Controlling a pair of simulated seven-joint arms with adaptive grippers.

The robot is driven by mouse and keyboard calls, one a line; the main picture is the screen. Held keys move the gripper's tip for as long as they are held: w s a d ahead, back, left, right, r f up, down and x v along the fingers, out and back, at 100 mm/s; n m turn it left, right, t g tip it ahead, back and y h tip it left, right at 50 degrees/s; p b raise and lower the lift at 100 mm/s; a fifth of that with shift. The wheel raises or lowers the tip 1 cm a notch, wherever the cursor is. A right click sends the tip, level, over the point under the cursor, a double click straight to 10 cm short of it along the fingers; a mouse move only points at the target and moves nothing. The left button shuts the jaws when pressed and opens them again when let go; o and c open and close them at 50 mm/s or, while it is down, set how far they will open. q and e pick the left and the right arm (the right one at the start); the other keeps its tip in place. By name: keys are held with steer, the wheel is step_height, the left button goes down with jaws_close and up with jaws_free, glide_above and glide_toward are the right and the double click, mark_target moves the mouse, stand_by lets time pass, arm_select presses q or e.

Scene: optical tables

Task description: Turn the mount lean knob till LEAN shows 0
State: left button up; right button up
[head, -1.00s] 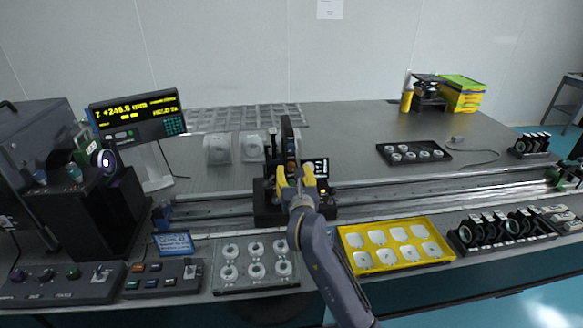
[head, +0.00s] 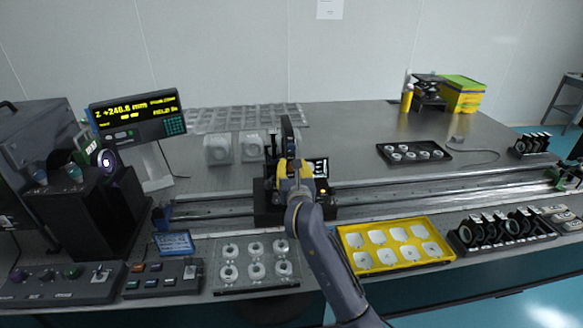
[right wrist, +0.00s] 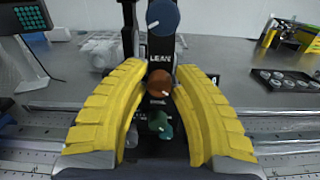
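The mount (head: 287,135) stands upright on the rail carriage. In the right wrist view, the brown-orange lean knob (right wrist: 159,83) sits just below the LEAN label, its white mark pointing down to the right. My right gripper (right wrist: 160,72) has its yellow fingers on both sides of this knob, close against it, and appears shut on it. In the head view the right gripper (head: 294,170) covers the knob. A small screen (head: 320,168) is beside the mount; its LEAN figure is too small to read. My left gripper is not in view.
A blue knob (right wrist: 163,17) is above the lean knob and a green knob (right wrist: 160,125) below it. A yellow tray (head: 342,238) and a clear tray of rings (head: 222,288) lie in front of the rail. A display (head: 137,114) stands at left.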

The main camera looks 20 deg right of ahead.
jaws_close()
steer(key=shift+n, duration=0.8)
steer(key=shift+r, duration=0.1)
steer(key=o, duration=0.6)
jaws_free()
steer(key=shift+c, duration=0.2)
steer(key=shift+s, duration=0.1)
